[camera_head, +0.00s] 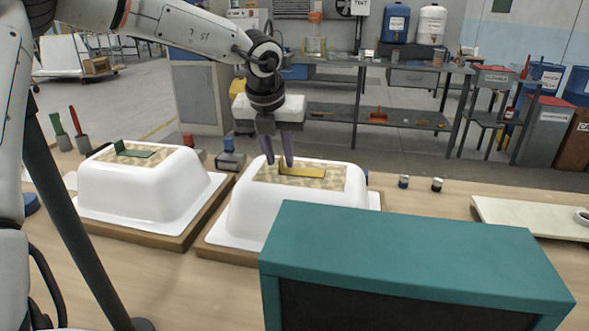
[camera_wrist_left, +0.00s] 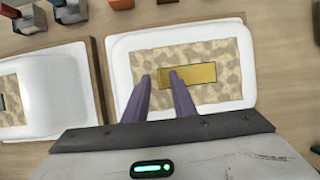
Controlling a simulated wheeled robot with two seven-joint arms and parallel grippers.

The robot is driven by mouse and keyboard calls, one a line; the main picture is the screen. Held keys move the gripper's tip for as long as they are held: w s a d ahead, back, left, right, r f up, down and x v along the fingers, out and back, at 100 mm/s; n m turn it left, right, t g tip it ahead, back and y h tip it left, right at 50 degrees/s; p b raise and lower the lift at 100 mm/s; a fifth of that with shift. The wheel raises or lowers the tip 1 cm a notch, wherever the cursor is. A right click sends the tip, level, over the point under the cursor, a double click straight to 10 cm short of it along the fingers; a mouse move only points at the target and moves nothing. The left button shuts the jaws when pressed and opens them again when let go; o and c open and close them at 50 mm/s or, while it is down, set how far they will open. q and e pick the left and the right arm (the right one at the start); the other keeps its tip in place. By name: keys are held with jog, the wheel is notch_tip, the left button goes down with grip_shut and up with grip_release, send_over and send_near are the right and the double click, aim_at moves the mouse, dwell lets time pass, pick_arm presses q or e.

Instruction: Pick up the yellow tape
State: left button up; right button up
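The yellow tape (camera_head: 304,172) is a flat yellow strip on the tan patterned patch on top of the right-hand white bathtub shell (camera_head: 250,212). The tape (camera_wrist_left: 203,73) also shows in the left wrist view, to the right of the fingertips. My left gripper (camera_head: 278,162) points down over this shell, near the tape's left end. Its two purple fingers (camera_wrist_left: 160,78) are apart, with nothing seen held between them. One fingertip overlaps the tape's left end in the wrist view; I cannot tell whether it touches. My right gripper is not in view.
A second white shell (camera_head: 135,192) with a green piece (camera_head: 136,150) stands to the left. A large teal box (camera_head: 410,245) fills the front right. Small jars (camera_head: 437,184) and a pale board (camera_head: 520,215) lie on the wooden table to the right.

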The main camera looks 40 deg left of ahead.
pick_arm(q)
grip_shut()
